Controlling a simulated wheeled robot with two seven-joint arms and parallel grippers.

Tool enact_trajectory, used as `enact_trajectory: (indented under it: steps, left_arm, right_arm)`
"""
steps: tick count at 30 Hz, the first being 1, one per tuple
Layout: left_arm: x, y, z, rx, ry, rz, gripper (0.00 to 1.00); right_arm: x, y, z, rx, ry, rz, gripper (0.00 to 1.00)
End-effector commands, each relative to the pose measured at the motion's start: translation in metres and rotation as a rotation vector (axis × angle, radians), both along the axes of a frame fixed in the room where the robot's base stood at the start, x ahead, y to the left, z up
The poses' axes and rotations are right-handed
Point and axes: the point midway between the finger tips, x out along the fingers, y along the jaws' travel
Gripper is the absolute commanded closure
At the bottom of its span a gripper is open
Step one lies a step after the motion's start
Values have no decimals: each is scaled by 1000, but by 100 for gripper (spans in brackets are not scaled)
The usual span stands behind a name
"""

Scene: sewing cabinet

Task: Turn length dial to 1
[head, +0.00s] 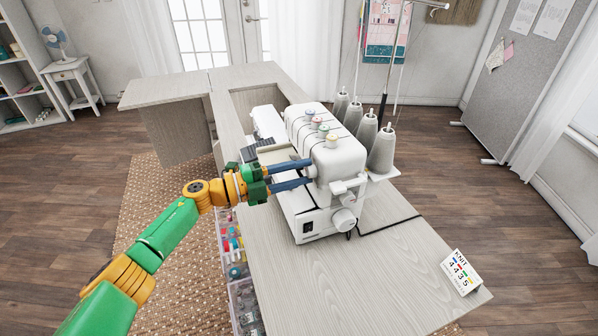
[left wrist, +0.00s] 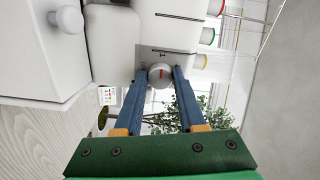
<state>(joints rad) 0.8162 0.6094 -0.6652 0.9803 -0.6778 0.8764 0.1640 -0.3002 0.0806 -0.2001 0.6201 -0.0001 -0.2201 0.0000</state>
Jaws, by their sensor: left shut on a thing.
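The white overlock sewing machine (head: 333,160) stands on the cabinet top, with several coloured dials along its top. My left gripper (head: 308,172) reaches in from the left, its two blue fingers against the machine's left side. In the left wrist view, the fingers are shut on a small round white dial (left wrist: 160,74) with a red mark on its face. One finger is on each side of the dial. No number on it can be read. In the head view the fingers mostly hide this dial. My right gripper is not in view.
A card reading KNIT with coloured numbers (head: 461,271) stands at the cabinet's front right corner. Grey thread cones (head: 383,148) stand behind the machine. The handwheel (head: 344,220) sticks out at the machine's near end. The cabinet top (head: 330,285) in front is clear.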

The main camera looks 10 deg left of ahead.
Motion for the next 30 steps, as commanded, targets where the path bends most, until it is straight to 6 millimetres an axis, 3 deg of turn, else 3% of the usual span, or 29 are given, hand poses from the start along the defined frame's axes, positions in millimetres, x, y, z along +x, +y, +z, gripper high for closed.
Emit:
enact_trajectory:
  steps: [5, 6, 9, 19, 30]
  left_arm:
    - [-1, -1, -3, 4, 4, -3, 100]
    - [-1, -1, -3, 4, 4, -3, 58]
    - [-1, -1, -3, 3, 3, -3, 31]
    - [-2, 3, -2, 2, 0, 0, 31]
    - [-38, 56, -4, 4, 1, 0, 31]
  right_arm:
    - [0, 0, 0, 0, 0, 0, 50]
    - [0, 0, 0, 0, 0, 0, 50]
    - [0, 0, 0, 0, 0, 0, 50]
    - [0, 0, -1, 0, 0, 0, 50]
    - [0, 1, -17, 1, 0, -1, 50]
